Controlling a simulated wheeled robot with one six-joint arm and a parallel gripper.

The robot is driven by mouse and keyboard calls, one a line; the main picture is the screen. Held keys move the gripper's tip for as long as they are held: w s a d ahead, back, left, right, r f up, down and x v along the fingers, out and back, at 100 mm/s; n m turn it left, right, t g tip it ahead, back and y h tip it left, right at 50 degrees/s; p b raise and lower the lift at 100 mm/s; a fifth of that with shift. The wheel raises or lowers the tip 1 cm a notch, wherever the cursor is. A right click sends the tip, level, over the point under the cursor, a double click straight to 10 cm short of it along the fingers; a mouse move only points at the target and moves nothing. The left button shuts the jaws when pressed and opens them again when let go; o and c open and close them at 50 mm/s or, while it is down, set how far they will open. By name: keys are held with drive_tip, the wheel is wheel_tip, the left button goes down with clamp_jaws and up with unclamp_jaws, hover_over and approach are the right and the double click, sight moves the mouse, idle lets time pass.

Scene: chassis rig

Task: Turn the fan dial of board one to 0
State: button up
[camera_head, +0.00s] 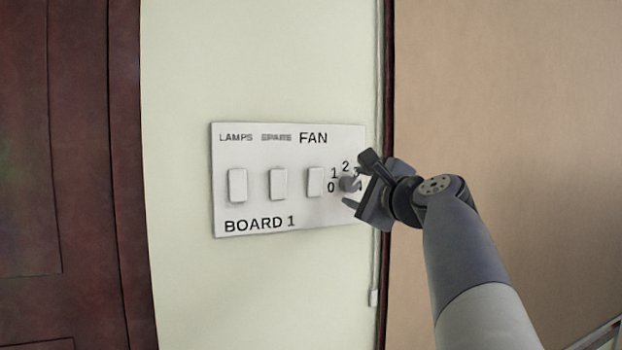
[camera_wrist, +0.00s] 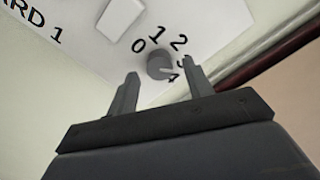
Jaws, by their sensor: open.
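The white board one (camera_head: 258,205), marked "BOARD 1", is fixed upright on the pale wall. Its grey round fan dial (camera_head: 348,184) is at the right end, with the numbers 0 to 4 around it. In the wrist view the dial (camera_wrist: 159,65) shows a lighter pointer mark toward the 3 and 4 side; the exact number is hard to tell. My gripper (camera_head: 356,178) is at the board's right edge and partly covers the numbers. In the wrist view my gripper (camera_wrist: 162,85) is open, its fingers apart, with the dial beyond and between their tips. I see no clear contact.
Three white rocker switches, left (camera_head: 238,185), middle (camera_head: 278,183) and right (camera_head: 315,181), sit left of the dial. A dark red door (camera_head: 60,180) stands at the left. A thin cable (camera_head: 377,250) and dark trim (camera_head: 387,80) run right of the board.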

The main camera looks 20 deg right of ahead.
drive_tip(key=shift+w, duration=1)
drive_tip(key=c, duration=1)
